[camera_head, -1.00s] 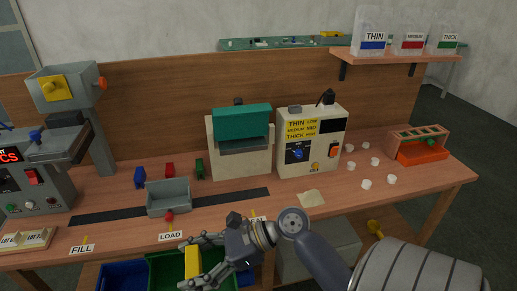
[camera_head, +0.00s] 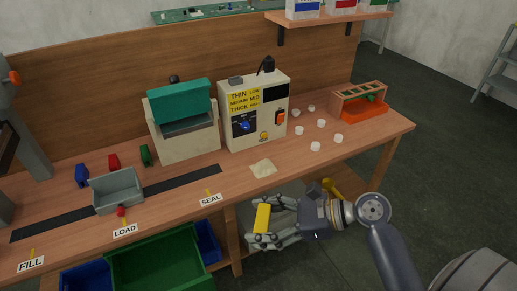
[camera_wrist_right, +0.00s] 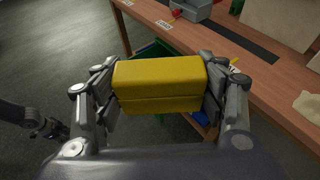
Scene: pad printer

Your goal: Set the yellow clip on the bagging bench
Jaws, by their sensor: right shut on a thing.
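The yellow clip (camera_head: 262,218) is a small yellow block held between the fingers of my right gripper (camera_head: 270,222). The gripper is shut on it, in front of and below the front edge of the bench, right of the SEAL label. In the right wrist view the clip (camera_wrist_right: 160,84) lies crosswise between both fingers (camera_wrist_right: 160,90). The wooden bench (camera_head: 345,147) carries a cream sealer with a teal top (camera_head: 180,104) and a cream control box (camera_head: 256,115). I cannot tell whether this is the bagging bench. My left gripper is not in the head view.
A grey tray (camera_head: 118,192) sits on the dark strip, with blue, red and green clips behind it. White caps (camera_head: 315,147) and an orange rack (camera_head: 362,107) stand at the right. A green bin (camera_head: 150,265) is below the bench. Free floor lies right.

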